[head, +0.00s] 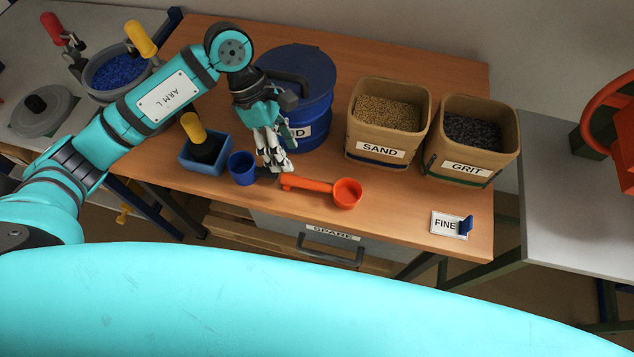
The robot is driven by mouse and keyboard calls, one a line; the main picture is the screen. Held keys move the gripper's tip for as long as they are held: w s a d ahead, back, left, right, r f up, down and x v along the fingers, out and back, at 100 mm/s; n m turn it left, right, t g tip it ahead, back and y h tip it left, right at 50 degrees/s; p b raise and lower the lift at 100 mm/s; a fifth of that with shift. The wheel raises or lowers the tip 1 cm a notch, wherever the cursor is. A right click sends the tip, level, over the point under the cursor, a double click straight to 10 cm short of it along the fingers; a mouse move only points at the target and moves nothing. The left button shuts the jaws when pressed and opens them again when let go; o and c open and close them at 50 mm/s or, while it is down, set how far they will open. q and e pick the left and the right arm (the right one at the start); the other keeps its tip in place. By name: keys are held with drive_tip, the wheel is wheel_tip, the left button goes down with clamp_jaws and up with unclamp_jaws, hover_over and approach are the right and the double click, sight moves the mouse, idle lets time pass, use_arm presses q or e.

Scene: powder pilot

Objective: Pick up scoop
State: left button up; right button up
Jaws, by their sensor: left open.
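An orange scoop (347,193) lies on the wooden table near its front edge. Its round cup is at the right and its handle (305,184) points left. My left gripper (277,166) is just above and behind the left end of the handle. It is open, with its fingers pointing down. The fingertips are close to the handle end; I cannot tell whether they touch it. My right gripper does not show.
A small blue cup (242,169) stands close to the left of my gripper. A large blue lidded drum (310,90) stands behind it. Boxes labelled SAND (380,150) and GRIT (466,170) stand at the right. A FINE card (446,223) lies at the front right.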

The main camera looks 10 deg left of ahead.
sight(298, 178)
use_arm(q)
wheel_tip(298, 178, down, 2)
drive_tip(key=shift+d+f, duration=0.15)
drive_tip(key=x, duration=0.7)
drive_tip(key=shift+p, duration=0.4)
clamp_jaws()
